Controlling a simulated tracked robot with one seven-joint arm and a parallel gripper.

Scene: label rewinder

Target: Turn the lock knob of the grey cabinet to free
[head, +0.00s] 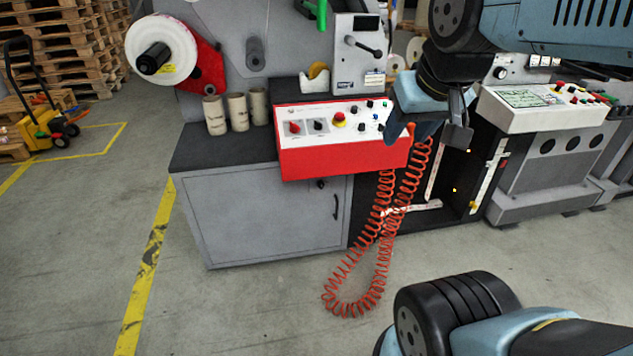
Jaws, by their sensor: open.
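The grey cabinet (262,222) stands left of centre, its flat door facing me and looking shut. A small black lock knob (320,184) sits near the door's upper right corner, just under the red control box. The knob is too small to tell which way it points. A dark curved door handle (336,207) is below and right of the knob. My gripper (428,133) is open and empty, pointing down in front of the control box's right end. It is up and to the right of the knob, apart from it in the picture.
The red and white control box (300,162) overhangs the cabinet's right part. Red coiled hoses (380,245) hang in a loop right of the door. Several cardboard cores (238,112) stand on the dark cabinet top (205,147). The floor before the cabinet is clear.

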